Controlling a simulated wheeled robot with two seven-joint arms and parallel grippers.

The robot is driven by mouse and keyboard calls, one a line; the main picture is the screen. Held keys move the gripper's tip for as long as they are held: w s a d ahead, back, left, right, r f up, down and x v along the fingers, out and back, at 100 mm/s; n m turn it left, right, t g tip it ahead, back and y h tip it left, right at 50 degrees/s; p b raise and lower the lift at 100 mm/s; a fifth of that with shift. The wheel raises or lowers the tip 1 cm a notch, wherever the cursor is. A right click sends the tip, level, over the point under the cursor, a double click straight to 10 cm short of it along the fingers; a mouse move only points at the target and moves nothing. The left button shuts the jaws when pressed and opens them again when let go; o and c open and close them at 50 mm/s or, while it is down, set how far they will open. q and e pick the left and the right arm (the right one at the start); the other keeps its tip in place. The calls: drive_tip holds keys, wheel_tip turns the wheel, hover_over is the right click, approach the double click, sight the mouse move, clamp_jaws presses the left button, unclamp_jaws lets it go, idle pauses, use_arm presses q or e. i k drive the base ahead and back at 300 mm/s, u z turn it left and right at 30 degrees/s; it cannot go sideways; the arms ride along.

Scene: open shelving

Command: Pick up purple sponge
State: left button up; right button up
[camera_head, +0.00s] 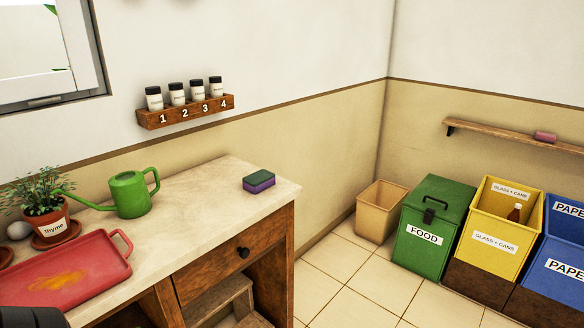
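A purple sponge (260,184) with a dark green top lies flat on the pale countertop (210,205), near its right end and close to the wall. Nothing touches the sponge and it is in full view. A pinkish-purple block (545,137) lies on the wall shelf at the far right; it is too small to tell what it is. Neither of my grippers can be made out. A dark shape at the bottom left corner is cut off by the frame.
A green watering can (130,195), a potted thyme plant (43,205) and a red tray (75,275) stand left on the counter. A spice rack (187,112) hangs above. Bins, including a green food bin (432,235), stand right. The floor between is clear.

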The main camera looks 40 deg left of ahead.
sight(257, 182)
drive_tip(key=i, duration=2.4)
drive_tip(key=u, duration=3.45)
